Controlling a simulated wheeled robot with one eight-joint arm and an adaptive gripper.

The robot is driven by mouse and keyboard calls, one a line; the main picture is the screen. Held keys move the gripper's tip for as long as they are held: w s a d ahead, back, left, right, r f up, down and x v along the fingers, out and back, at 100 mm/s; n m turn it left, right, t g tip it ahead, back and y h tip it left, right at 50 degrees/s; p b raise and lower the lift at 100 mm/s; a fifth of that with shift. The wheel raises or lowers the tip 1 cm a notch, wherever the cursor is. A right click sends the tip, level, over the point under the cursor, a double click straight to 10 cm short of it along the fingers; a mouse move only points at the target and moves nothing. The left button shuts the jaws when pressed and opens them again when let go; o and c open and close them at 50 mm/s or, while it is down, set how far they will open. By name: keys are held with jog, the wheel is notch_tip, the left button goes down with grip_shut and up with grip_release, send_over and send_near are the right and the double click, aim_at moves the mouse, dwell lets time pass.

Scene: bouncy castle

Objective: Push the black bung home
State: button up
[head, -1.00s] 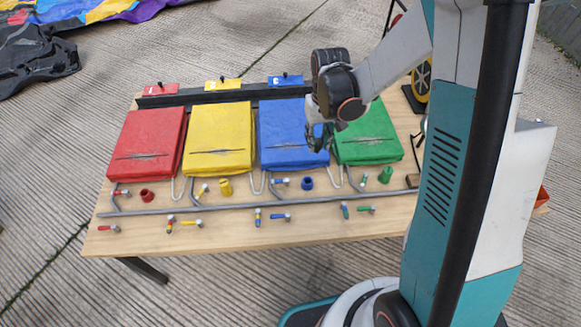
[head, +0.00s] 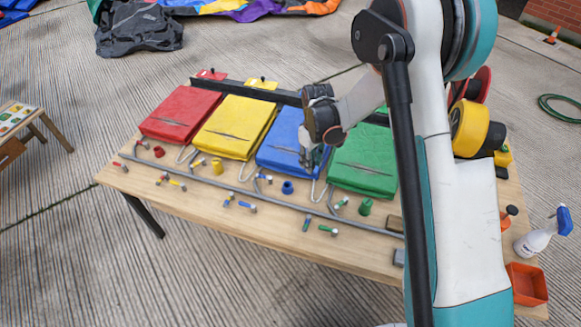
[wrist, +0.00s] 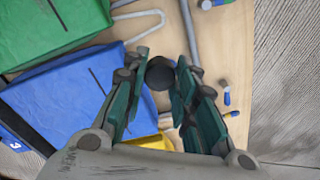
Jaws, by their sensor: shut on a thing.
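The black bung (wrist: 160,73) shows in the wrist view as a dark round piece between the fingertips of my gripper (wrist: 159,72), which is shut on it. In the head view my gripper (head: 308,158) hangs over the front right part of the blue pad (head: 281,135), close to the green pad (head: 361,160). The bung is too small to make out there. In the wrist view the blue pad (wrist: 70,105) lies left of and below the fingers. I cannot tell which opening the bung belongs to, and what lies directly under it is hidden.
Red (head: 181,112) and yellow (head: 234,125) pads lie to the left. A grey pipe (head: 230,187) runs along the table front, with small coloured fittings and cups around it. A spray bottle (head: 540,236) and an orange tray (head: 526,283) stand at the right.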

jog(key=shift+w+a+f+n+b, duration=0.4)
jog(key=shift+w+a+f+n, duration=0.25)
jog(key=shift+a+f, duration=0.95)
jog(key=shift+w+a+f+n+b, duration=0.45)
jog(key=shift+a+f+n, duration=0.45)
jog(key=shift+f, duration=1.25)
jog(key=shift+w+a+f+n+b, duration=0.4)
jog(key=shift+w+a+f+n, duration=0.2)
jog(key=shift+a+f, duration=1.05)
jog(key=shift+d+f, duration=0.2)
jog(key=shift+d, duration=0.05)
jog(key=shift+s+b, duration=0.1)
jog(key=shift+b, duration=0.4)
jog(key=shift+f, duration=0.2)
jog(key=shift+f+b, duration=0.3)
jog(key=shift+b, duration=0.2)
jog(key=shift+f+b, duration=0.75)
jog(key=shift+b, duration=0.4)
jog(key=shift+f, duration=0.35)
jog(key=shift+b, duration=0.35)
jog(key=shift+c, duration=0.4)
